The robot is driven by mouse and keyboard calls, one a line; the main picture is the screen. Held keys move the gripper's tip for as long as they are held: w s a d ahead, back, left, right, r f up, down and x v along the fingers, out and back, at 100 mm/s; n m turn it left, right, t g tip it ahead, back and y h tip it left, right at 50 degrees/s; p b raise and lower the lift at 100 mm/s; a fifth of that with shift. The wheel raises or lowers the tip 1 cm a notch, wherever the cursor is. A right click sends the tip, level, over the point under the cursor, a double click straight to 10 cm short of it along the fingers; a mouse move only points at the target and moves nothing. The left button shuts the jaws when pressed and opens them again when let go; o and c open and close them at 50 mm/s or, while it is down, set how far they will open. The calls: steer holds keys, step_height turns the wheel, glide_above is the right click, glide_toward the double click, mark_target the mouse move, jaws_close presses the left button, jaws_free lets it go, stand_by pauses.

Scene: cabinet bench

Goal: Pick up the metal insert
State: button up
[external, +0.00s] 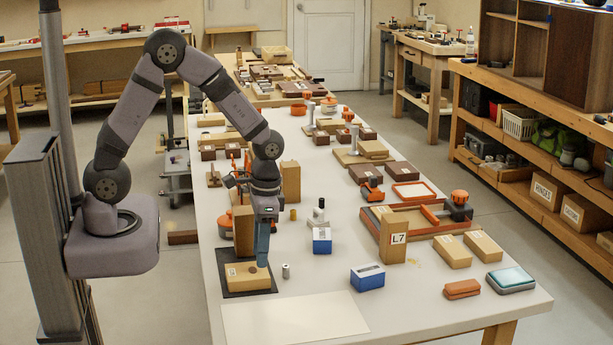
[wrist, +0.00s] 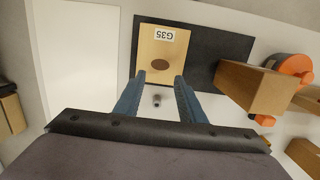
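The metal insert (external: 286,270) is a small grey cylinder standing upright on the white table, just right of a wooden block (external: 240,278). In the wrist view the insert (wrist: 157,100) shows between the lines of my two blue fingers. My gripper (external: 262,262) points down over the right part of the block, left of the insert. In the wrist view my gripper (wrist: 159,77) has its fingers apart with nothing held between them. The wooden block (wrist: 161,45) carries a G35 label and has a dark round hole. The exact fingertip height is hard to tell.
The block lies on a black mat (wrist: 215,45). A tall wooden block (external: 243,232) stands behind my gripper. Blue boxes (external: 367,277) (external: 322,241) stand to the right. A blank white sheet (external: 290,318) lies in front. The table around the insert is clear.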

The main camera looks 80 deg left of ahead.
mark_target(286, 266)
steer(key=shift+m+t, duration=0.7)
steer(key=shift+m, duration=0.1)
steer(key=w+r, duration=0.1)
steer(key=w, duration=0.1)
steer(key=w+r, duration=0.2)
steer(key=w, duration=0.1)
steer(key=shift+w+a+r, duration=0.2)
steer(key=shift+w+a, duration=0.05)
steer(key=shift+w, duration=0.05)
steer(key=shift+s+m, duration=0.25)
steer(key=shift+m, duration=0.15)
steer(key=shift+f, duration=0.1)
steer(key=shift+f, duration=0.1)
steer(key=shift+f, duration=0.55)
steer(key=shift+w+d+f+p, duration=0.1)
steer(key=shift+w+f+p, duration=0.3)
steer(key=shift+f, duration=0.7)
steer(key=shift+w+f+p, duration=0.1)
steer(key=shift+f+p, duration=0.5)
steer(key=shift+f, duration=1.3)
jaws_close()
